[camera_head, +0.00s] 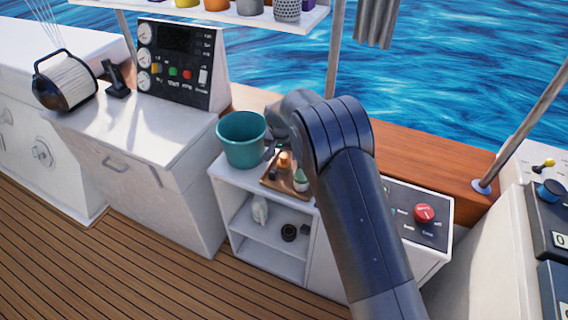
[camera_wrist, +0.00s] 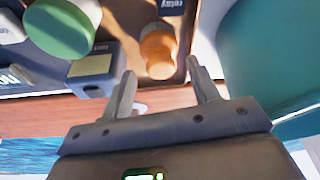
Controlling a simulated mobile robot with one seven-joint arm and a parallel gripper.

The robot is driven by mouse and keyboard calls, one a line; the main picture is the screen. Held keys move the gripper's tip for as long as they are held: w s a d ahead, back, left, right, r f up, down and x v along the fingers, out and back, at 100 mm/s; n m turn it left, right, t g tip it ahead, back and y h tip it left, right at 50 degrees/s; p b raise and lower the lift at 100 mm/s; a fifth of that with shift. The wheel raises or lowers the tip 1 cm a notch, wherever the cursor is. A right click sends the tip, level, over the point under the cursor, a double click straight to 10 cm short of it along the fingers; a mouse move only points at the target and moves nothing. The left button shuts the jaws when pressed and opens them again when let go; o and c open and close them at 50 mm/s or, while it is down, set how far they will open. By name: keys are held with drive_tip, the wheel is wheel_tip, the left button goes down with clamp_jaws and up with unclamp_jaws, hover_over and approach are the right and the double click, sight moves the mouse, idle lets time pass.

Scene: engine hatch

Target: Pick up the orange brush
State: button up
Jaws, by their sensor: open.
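A small orange object (camera_head: 284,159) stands on a brown tray (camera_head: 271,184) on the white cabinet. In the wrist view the orange object (camera_wrist: 158,48) looks short and round, with a wider top end; I cannot tell for sure that it is the brush. My gripper (camera_wrist: 162,74) is open and empty. Its two fingers point toward the orange object, which shows just beyond and between the fingertips, apart from them. In the head view my arm hides the fingers.
A teal bucket (camera_head: 241,142) stands left of the tray, and close to the right finger in the wrist view (camera_wrist: 262,60). A green-topped white container (camera_head: 301,181) and a grey box (camera_wrist: 93,72) share the tray. A red-button panel (camera_head: 424,214) lies right.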

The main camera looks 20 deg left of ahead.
sight(284, 155)
drive_tip(key=x, duration=0.5)
drive_tip(key=shift+c, duration=0.5)
drive_tip(key=c, duration=0.7)
drive_tip(key=shift+o, duration=0.2)
